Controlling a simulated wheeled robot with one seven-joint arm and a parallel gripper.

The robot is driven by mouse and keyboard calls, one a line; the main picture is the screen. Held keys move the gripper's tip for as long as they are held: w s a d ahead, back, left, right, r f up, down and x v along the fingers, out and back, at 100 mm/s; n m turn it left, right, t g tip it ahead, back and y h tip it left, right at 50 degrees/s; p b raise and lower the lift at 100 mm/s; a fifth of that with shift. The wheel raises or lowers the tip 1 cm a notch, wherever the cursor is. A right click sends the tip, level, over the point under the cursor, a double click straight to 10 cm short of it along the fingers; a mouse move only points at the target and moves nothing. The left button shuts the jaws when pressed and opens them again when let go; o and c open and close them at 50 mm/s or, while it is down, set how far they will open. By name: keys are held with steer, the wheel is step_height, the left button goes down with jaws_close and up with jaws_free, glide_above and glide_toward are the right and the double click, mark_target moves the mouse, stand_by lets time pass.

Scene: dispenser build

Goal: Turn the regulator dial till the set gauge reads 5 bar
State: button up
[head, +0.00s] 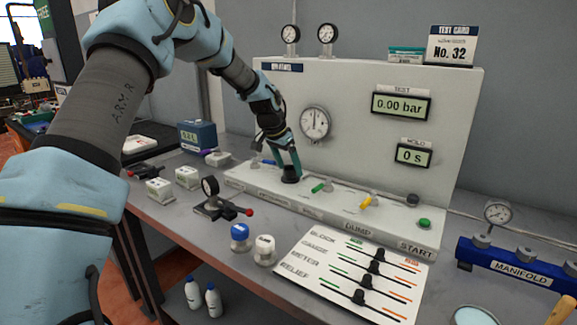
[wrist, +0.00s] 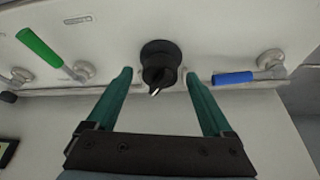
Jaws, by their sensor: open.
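The black regulator dial (head: 290,175) stands on the sloping front ledge of the test panel. In the wrist view the dial (wrist: 160,62) shows a pointed knob with a white mark, towards the picture's bottom. My gripper (head: 289,160) is above the dial. In the wrist view its two teal fingers (wrist: 159,74) are open, one on each side of the dial, with a gap to both. A large round gauge (head: 315,123) is on the panel face. Two small gauges (head: 290,33) (head: 327,32) stand on top. Which one is the set gauge, and its reading, I cannot make out.
A blue lever (wrist: 234,78) and a green lever (wrist: 40,48) flank the dial. The TEST display (head: 401,104) reads 0.00 bar; the HOLD display (head: 413,155) reads 0 s. A slider board (head: 320,265) lies in front.

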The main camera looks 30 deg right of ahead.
steer(key=shift+r, duration=0.1)
steer(key=b+v, duration=0.3)
steer(key=v, duration=0.7)
steer(key=shift+a+r, duration=0.2)
steer(key=shift+r, duration=0.05)
steer(key=s+a+f+n+y, duration=0.1)
steer(key=a+f+n, duration=0.1)
steer(key=a, duration=0.5)
steer(key=a+f+n+y, duration=0.1)
steer(key=a+f+n, duration=0.1)
steer(key=a, duration=0.5)
steer(key=s+a+f+n, duration=0.2)
steer(key=s+a+n, duration=0.1)
steer(key=s+a, duration=0.3)
steer(key=s+a+f+n+y, duration=0.1)
steer(key=s+a, duration=0.4)
steer(key=a, duration=0.6)
steer(key=s+a+f+n+y, duration=0.1)
steer(key=s+a+f+n, duration=0.3)
steer(key=a, duration=0.5)
steer(key=s+n, duration=0.1)
steer(key=s, duration=0.1)
steer(key=shift+s+a, duration=0.15)
steer(key=shift+s, duration=0.15)
steer(key=shift+f, duration=0.15)
steer(key=shift+c, duration=0.4)
